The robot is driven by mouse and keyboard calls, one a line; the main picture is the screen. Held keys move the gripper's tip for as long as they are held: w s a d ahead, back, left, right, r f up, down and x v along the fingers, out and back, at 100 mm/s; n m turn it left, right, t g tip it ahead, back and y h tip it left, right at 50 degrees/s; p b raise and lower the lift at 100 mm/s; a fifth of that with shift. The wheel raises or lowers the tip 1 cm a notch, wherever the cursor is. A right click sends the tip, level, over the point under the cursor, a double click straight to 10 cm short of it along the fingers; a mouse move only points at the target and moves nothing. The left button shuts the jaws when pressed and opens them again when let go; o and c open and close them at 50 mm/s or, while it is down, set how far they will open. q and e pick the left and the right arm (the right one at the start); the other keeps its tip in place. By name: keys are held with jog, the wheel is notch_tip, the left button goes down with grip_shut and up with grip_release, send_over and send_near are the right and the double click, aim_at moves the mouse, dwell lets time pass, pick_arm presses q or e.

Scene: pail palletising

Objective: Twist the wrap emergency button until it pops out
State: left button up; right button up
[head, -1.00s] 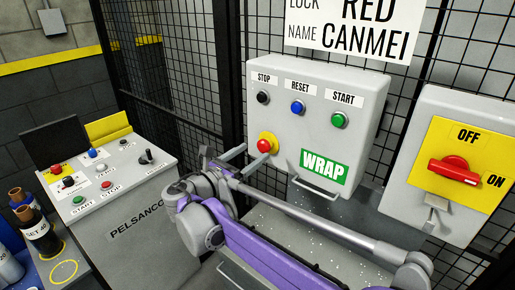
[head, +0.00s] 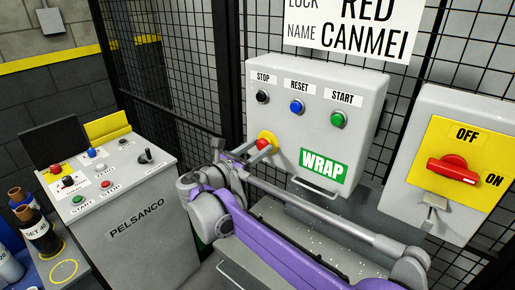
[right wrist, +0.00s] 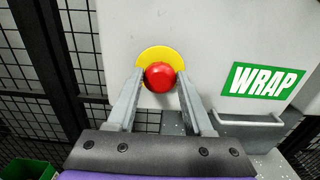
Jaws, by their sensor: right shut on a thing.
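The wrap emergency button is a red knob (head: 263,144) on a yellow disc (head: 268,137), at the lower left of the grey WRAP control box (head: 340,130). In the right wrist view the red knob (right wrist: 160,77) sits between my two fingertips, with the yellow disc (right wrist: 160,54) behind it. My right gripper (head: 250,150) is shut on the red knob, one finger on each side. Whether the knob is popped out cannot be told. My left gripper is not in view.
The box also carries a black STOP button (head: 262,97), a blue RESET button (head: 297,107) and a green START button (head: 337,119). A red rotary switch (head: 453,169) is on the right. A PELSANCO console (head: 150,215) stands left. Black mesh fence (head: 165,75) is behind.

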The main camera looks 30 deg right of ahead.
grip_shut()
jog(key=shift+m, duration=0.3)
jog(key=m+p, duration=0.1)
jog(key=m, duration=0.1)
jog(key=shift+m, duration=0.3)
jog(key=shift+s+m+p, duration=0.15)
jog(key=shift+m+p, duration=0.45)
jog(key=shift+m, duration=1)
jog(key=o, duration=1.2)
grip_release()
jog(key=shift+d, duration=0.1)
jog(key=shift+c, duration=0.2)
